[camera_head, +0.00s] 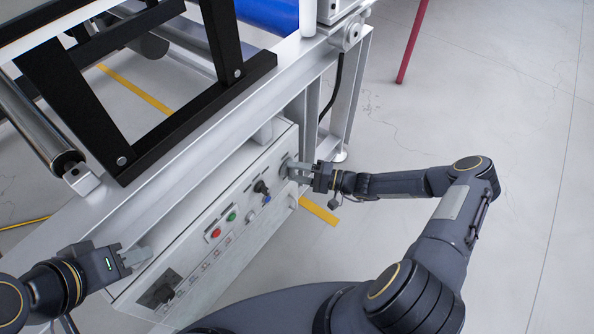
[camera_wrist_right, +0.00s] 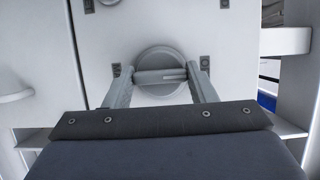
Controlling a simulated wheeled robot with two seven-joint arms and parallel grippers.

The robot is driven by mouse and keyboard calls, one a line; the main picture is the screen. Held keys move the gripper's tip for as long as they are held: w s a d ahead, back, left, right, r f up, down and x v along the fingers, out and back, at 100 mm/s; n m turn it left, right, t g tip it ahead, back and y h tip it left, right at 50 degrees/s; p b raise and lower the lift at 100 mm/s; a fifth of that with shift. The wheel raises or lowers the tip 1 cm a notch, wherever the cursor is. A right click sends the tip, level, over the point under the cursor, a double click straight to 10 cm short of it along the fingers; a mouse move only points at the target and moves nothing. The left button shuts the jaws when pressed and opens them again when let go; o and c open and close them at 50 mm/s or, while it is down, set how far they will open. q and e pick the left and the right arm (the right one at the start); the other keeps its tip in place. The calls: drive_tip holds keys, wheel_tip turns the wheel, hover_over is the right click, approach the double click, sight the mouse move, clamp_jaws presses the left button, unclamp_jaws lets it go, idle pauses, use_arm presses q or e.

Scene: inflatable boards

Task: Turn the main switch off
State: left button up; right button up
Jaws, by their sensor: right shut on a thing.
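The main switch (camera_wrist_right: 160,78) is a round grey knob with a raised bar handle on a light grey panel. In the right wrist view its bar lies about level across the picture. My right gripper (camera_head: 297,168) is at the far right end of the control panel (camera_head: 190,262) in the head view. Its two fingers (camera_wrist_right: 162,87) stand on either side of the knob, shut on the bar's ends. The switch is mostly hidden behind the fingers in the head view. My left gripper (camera_head: 137,256) is beside the panel's left end; its finger gap does not show clearly.
The panel carries a red button (camera_head: 216,233), a green button (camera_head: 232,217), a black selector knob (camera_head: 260,187) and a dark socket (camera_head: 160,290). The machine's frame (camera_head: 150,190) overhangs it. A red post (camera_head: 412,45) stands behind. The floor at right is clear.

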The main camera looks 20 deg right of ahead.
idle(0.5)
drive_tip(key=o, duration=1)
drive_tip(key=p+v, duration=0.1)
drive_tip(key=v, duration=0.7)
drive_tip(key=shift+w, duration=0.1)
